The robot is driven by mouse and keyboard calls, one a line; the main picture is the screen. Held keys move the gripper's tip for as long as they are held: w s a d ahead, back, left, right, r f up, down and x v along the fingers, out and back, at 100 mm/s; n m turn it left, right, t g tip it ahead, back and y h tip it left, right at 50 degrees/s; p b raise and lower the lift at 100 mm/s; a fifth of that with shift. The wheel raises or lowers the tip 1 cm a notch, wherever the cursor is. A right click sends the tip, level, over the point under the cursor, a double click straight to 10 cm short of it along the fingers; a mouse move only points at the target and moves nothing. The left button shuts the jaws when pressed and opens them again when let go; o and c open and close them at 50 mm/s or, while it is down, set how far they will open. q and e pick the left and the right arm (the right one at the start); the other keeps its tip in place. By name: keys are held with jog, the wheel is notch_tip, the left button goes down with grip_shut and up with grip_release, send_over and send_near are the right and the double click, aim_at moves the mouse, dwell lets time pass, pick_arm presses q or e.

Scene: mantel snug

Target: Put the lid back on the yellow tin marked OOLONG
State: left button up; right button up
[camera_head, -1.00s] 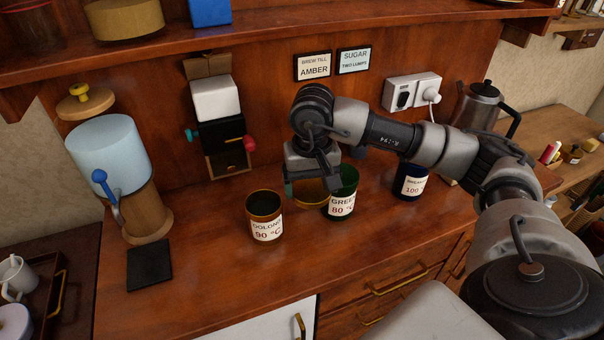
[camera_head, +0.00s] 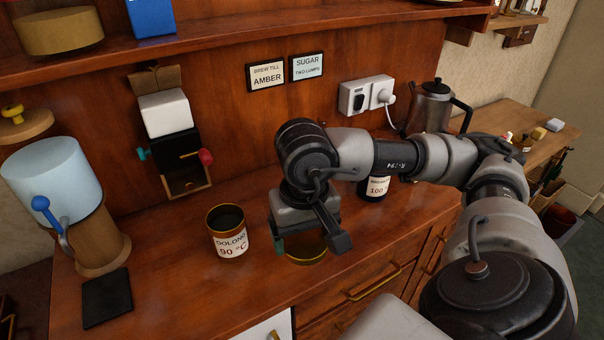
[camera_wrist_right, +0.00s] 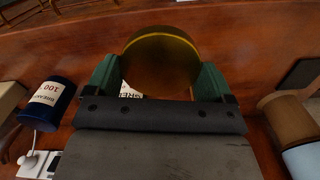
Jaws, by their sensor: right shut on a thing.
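The yellow OOLONG tin (camera_head: 228,232) stands upright on the wooden counter with its top open. My right gripper (camera_head: 308,243) is shut on a round yellow lid (camera_head: 306,254), to the right of the tin and nearer the counter's front. In the right wrist view the lid (camera_wrist_right: 160,62) sits between the two green fingertips. I cannot tell how high the lid is above the counter. The green tin is hidden behind my arm in the head view; part of its label (camera_wrist_right: 130,91) shows under the lid in the wrist view. My left gripper is not in view.
A dark blue tin (camera_head: 373,188) stands behind my right arm; it also shows in the wrist view (camera_wrist_right: 48,102). A black pad (camera_head: 107,298) lies left of the OOLONG tin, near a blue-topped grinder (camera_head: 47,178). A kettle (camera_head: 432,106) stands at the back right.

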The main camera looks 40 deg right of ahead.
jog(key=w+a+f+n, duration=0.1)
jog(key=a+f, duration=0.1)
jog(key=f, duration=0.1)
jog(key=w+a+f+n, duration=0.2)
jog(key=a, duration=0.1)
jog(key=w+a+f+n, duration=0.1)
jog(key=a+f, duration=0.2)
jog(key=shift+w+a+f+n, duration=0.2)
jog(key=shift+f+n, duration=0.1)
jog(key=shift+a+f, duration=0.25)
jog(key=shift+f, duration=0.05)
